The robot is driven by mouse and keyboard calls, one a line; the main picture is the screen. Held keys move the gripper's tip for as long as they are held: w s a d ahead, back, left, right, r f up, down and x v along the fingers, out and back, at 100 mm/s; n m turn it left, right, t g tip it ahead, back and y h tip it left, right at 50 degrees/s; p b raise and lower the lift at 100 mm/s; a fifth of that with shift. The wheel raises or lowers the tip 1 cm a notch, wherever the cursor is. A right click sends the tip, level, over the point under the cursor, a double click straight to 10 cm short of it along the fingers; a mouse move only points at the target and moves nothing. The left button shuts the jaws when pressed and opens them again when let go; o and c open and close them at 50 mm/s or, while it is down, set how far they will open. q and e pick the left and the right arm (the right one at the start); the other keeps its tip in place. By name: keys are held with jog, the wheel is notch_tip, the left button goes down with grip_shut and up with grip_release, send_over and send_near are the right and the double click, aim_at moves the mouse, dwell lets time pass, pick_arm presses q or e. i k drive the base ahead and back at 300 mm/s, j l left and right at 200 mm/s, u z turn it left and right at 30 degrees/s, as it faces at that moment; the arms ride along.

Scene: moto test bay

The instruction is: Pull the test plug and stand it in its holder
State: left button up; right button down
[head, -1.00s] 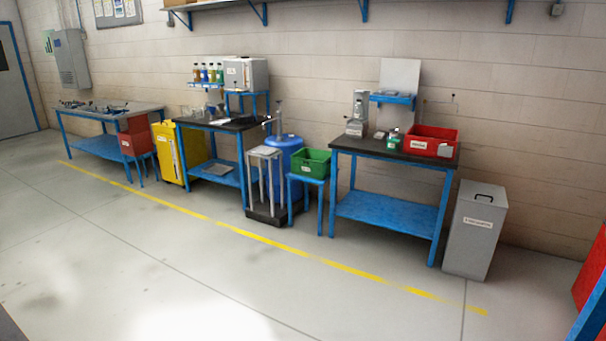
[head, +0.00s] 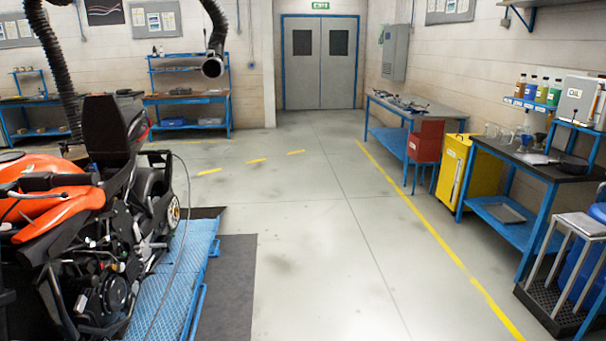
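No test plug or holder can be made out in the head view. An orange and black motorcycle (head: 100,235) stands at the left on a blue lift platform (head: 180,285), its rear wheel toward the middle of the room. A thin dark cable or hose (head: 186,210) arcs down beside its rear and along the platform. A large black hose (head: 213,45) with an open round nozzle hangs above and behind the motorcycle. Neither of my grippers is in view.
Open floor (head: 320,240) runs up the middle to a grey double door (head: 320,62). Workbenches line the right wall, with a yellow cabinet (head: 453,172), a red bin (head: 426,142) and a metal stand (head: 575,225). A blue bench (head: 187,98) stands at the back left.

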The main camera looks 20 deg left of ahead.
aim_at(92, 165)
jog(key=i+j+u, duration=0.2)
jog(key=i+u, duration=0.2)
jog(key=i, duration=0.65)
jog(key=i+l+u, duration=0.1)
jog(key=i+u, duration=0.3)
jog(key=i, duration=0.65)
jog(key=i+l+u, duration=0.15)
jog(key=i+u, duration=0.25)
jog(key=i, duration=0.2)
jog(key=i+l+u, duration=0.4)
jog(key=i, duration=0.15)
jog(key=i+l+u, duration=0.8)
jog(key=i+l, duration=0.15)
jog(key=l, duration=0.25)
